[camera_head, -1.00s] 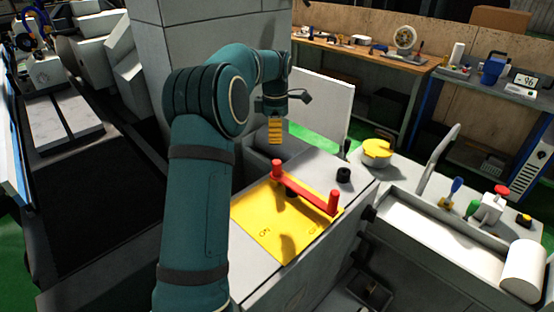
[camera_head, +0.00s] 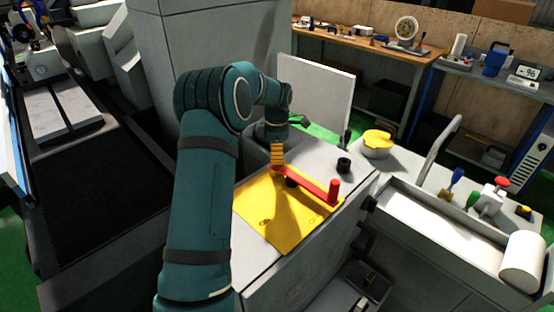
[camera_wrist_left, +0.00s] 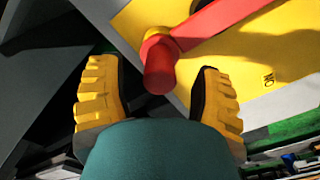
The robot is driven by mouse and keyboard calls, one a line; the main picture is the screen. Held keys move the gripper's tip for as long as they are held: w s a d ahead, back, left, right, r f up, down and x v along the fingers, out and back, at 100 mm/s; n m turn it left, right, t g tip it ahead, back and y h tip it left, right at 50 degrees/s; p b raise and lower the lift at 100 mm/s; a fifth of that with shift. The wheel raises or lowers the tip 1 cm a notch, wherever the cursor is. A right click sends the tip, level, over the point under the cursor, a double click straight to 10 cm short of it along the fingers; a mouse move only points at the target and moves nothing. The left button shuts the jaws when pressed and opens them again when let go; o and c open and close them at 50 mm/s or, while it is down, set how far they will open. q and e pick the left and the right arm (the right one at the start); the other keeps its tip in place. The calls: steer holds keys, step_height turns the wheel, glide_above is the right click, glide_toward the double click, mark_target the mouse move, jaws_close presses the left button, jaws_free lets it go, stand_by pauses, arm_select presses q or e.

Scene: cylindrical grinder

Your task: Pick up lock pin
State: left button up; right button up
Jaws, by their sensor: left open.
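A red bar (camera_head: 306,184) lies across a yellow plate (camera_head: 262,215), with an upright red pin at each end. I cannot tell for certain which is the lock pin. The right-hand pin (camera_head: 334,190) stands clear. The left-hand pin is mostly hidden by my left gripper (camera_head: 277,156) in the head view. In the left wrist view this red pin (camera_wrist_left: 160,68) shows between the two yellow fingers (camera_wrist_left: 157,85), with a gap on both sides. My left gripper is open, pointing down just over it. My right gripper is not in view.
A black knob (camera_head: 344,165) and a yellow round cap (camera_head: 377,142) sit right of the plate on the grey machine top. A white upright panel (camera_head: 315,100) stands behind. A white tray (camera_head: 430,220) with a tap and small levers lies at right.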

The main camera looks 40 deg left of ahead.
arm_select(q)
step_height(320, 180, down, 2)
steer(key=shift+f, duration=0.1)
jaws_close()
